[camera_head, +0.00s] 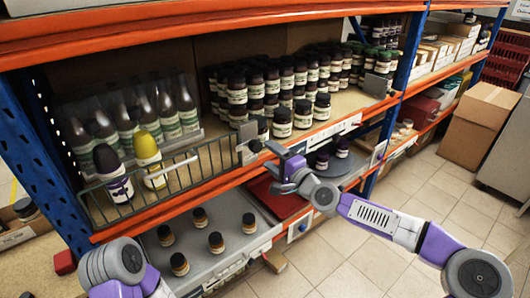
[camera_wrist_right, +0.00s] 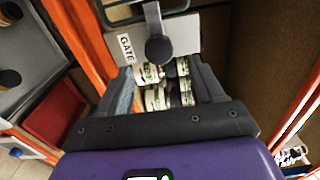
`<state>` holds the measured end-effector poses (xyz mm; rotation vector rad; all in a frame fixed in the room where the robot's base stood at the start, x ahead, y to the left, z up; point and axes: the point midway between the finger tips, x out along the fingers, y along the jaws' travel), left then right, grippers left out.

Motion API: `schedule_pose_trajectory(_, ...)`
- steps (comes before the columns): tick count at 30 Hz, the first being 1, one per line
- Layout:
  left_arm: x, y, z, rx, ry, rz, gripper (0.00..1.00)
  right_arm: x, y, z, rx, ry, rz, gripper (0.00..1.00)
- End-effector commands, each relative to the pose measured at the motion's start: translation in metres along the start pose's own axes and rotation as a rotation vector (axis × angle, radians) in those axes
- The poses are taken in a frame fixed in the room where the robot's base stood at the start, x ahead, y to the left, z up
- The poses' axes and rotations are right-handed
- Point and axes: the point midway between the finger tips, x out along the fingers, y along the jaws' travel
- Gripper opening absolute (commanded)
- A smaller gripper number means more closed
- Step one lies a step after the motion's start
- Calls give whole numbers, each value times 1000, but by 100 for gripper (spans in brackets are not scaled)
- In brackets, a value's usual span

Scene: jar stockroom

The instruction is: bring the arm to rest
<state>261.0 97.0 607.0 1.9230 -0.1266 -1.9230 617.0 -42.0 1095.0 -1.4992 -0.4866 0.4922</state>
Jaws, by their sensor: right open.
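My right gripper (camera_head: 274,167) is in front of the orange shelf edge in the head view, its arm coming in from the right. Its jaws are open with nothing held. In the right wrist view the two fingers (camera_wrist_right: 172,88) stand apart, with jars (camera_wrist_right: 156,98) visible beyond the gap. A grey plate labelled GATE (camera_wrist_right: 185,38) with a dark round knob (camera_wrist_right: 159,49) is just past the fingertips; I cannot tell if they touch. My left arm (camera_head: 118,270) shows at the lower left of the head view; its gripper is out of view.
A wire gate (camera_head: 190,168) fronts bottles, including a yellow-topped one (camera_head: 148,160), on the shelf. Dark jars (camera_head: 282,122) crowd the shelf's middle. Below, a grey tray (camera_head: 205,262) holds several small jars. A cardboard box (camera_head: 480,125) stands right; tiled floor (camera_head: 400,190) is clear.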

Motion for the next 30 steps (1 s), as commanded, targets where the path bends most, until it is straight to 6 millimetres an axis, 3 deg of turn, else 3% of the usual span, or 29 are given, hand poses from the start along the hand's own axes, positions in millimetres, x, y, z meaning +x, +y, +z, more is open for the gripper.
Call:
schedule_pose_trajectory(14, 0, 0, 0, 0, 0, 0, 43, -8, 1, 1, -1, -1, 3, 67)
schedule_pose_trajectory(17, -1, 0, 0, 0, 0, 0, 43, -7, 17, 5, -11, -11, 33, 67)
schedule_pose_trajectory(20, -4, 1, 0, 0, 0, 0, 43, -5, 60, 18, -39, -36, 114, 67)
schedule_pose_trajectory(23, -7, 3, 0, 0, 0, 0, 43, -11, 126, 37, -85, -82, 241, 67)
schedule_pose_trajectory(26, -11, 4, 0, 0, 0, 0, 43, -29, 198, 60, -139, -142, 384, 67)
schedule_pose_trajectory(30, -16, 6, 1, 0, 0, 0, 43, -74, 291, 92, -216, -245, 583, 67)
